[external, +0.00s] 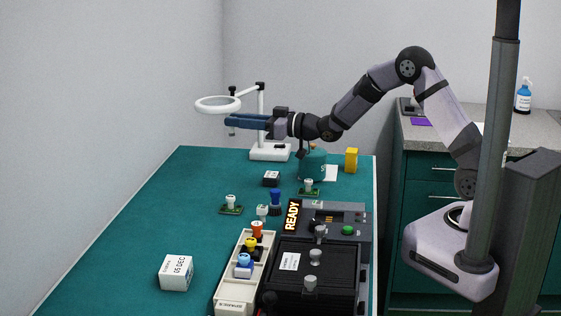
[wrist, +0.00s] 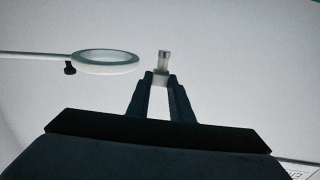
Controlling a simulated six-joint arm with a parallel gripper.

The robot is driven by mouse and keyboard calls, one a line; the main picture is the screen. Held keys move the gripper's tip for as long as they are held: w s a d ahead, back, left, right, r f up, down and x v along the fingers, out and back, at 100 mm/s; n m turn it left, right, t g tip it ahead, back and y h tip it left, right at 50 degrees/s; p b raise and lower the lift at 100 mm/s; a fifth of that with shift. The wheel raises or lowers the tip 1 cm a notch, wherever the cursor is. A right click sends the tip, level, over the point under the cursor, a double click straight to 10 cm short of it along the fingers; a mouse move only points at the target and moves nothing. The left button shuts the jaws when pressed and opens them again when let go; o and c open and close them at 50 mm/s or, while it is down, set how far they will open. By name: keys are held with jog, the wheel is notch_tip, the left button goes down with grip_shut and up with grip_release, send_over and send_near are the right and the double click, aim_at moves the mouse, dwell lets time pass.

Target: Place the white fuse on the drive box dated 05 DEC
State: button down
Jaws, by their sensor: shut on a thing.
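My gripper (external: 229,120) is raised well above the far part of the green table, its blue fingers pointing left just below the magnifier ring. In the wrist view, the fingertips (wrist: 161,80) are shut on a small pale grey-white fuse (wrist: 163,62). The fuse stands out past the tips, clear of any surface. In the external view I cannot clearly make it out. A white drive box (external: 177,274) with printing that looks like 05 DEC sits at the front left of the table, apart from the gripper. A smaller dark box (external: 271,179) with a white label, unreadable here, lies farther back.
The magnifier ring (external: 217,104) is close to the fingers; it also shows in the wrist view (wrist: 105,62). A pale tray (external: 236,307) holds coloured fuses.

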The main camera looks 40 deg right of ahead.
jog(key=s+a+r+n+g+y+b, duration=0.15)
jog(key=s+a+n+g+y, duration=0.3)
jog(key=a, duration=0.55)
jog(key=n+g+y+b, duration=0.1)
jog(key=n+g+b, duration=0.6)
jog(key=n+g, duration=0.7)
send_over(174, 268)
notch_tip(174, 268, down, 5)
jog(key=m+g, duration=0.3)
jog(key=shift+m, duration=0.25)
jog(key=shift+f+p, duration=0.35)
jog(key=shift+f, duration=4.7)
